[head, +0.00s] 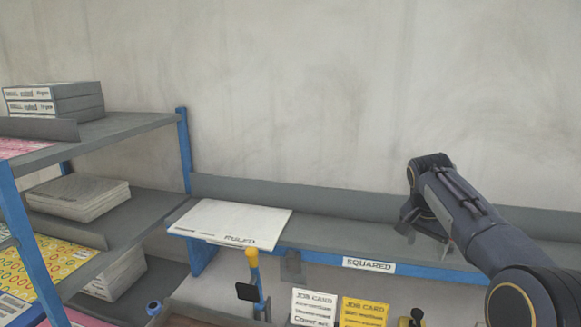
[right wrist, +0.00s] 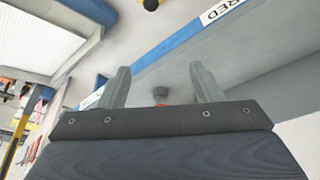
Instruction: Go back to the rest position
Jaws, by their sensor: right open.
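My right gripper (head: 425,232) is over the grey shelf near the "SQUARED" label, with its arm coming in from the right. In the right wrist view my right gripper (right wrist: 160,88) has its two fingers apart, with nothing held between them. A small dark and red object shows beyond the gap, too small to name. My left gripper is not in view.
A white "RULED" stack (head: 232,222) lies on the grey shelf (head: 330,232), left of the "SQUARED" label (head: 368,265). A blue-posted rack (head: 184,150) with boxes stands at left. White (head: 313,308) and yellow (head: 363,312) job cards stand below. The wall above is clear.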

